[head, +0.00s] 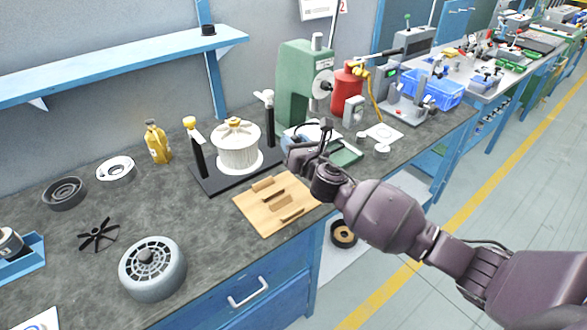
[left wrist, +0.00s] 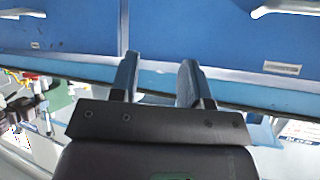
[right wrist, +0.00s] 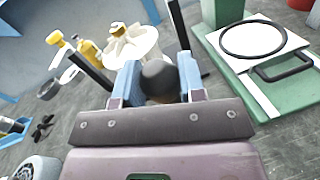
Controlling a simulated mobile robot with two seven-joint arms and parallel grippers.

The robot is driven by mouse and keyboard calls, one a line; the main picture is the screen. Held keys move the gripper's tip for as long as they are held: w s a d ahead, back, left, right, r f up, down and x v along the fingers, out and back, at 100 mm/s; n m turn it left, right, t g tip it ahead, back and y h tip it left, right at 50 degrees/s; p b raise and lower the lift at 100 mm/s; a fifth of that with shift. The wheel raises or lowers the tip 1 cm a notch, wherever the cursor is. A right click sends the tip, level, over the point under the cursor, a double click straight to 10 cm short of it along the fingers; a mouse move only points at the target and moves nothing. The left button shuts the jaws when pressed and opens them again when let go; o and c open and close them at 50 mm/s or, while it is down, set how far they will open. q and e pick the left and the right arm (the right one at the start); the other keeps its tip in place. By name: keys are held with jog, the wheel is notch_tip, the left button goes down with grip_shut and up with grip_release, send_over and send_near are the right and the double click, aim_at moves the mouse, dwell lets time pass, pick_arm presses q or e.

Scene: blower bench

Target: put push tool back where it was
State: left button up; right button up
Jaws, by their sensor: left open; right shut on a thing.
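In the right wrist view a dark, round-ended thing, apparently the push tool (right wrist: 159,74), sits between the blue fingers of my right gripper (right wrist: 158,88). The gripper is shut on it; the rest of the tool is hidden. In the head view my right gripper (head: 300,157) is above the bench, just behind a wooden board (head: 252,213) with slots and recesses. The tool cannot be made out clearly there. My left gripper (left wrist: 157,82) is open and empty in the left wrist view, facing blue drawer fronts (left wrist: 215,30). It does not show in the head view.
A white ribbed rotor (head: 238,150) stands on a black base between two posts, left of my right gripper. A green press (head: 296,85) and a red device (head: 346,92) stand behind. A grey motor housing (head: 152,268) and black fan (head: 98,235) lie at left.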

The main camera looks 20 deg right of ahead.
notch_tip(320, 180, down, 3)
jog(key=shift+r+b, duration=0.1)
jog(key=shift+b, duration=0.25)
jog(key=shift+f, duration=0.6)
notch_tip(320, 180, down, 4)
jog(key=shift+r+b, duration=0.2)
jog(key=shift+b, duration=0.85)
jog(key=shift+r, duration=0.15)
jog(key=shift+f, duration=0.2)
jog(key=o, duration=0.9)
pick_arm(q)
jog(key=shift+w+d+f, duration=0.1)
jog(key=shift+w+f, duration=0.05)
jog(key=shift+f, duration=0.4)
jog(key=shift+w+d+f, duration=0.1)
jog(key=shift+f, duration=0.45)
pick_arm(e)
jog(key=shift+o, duration=0.3)
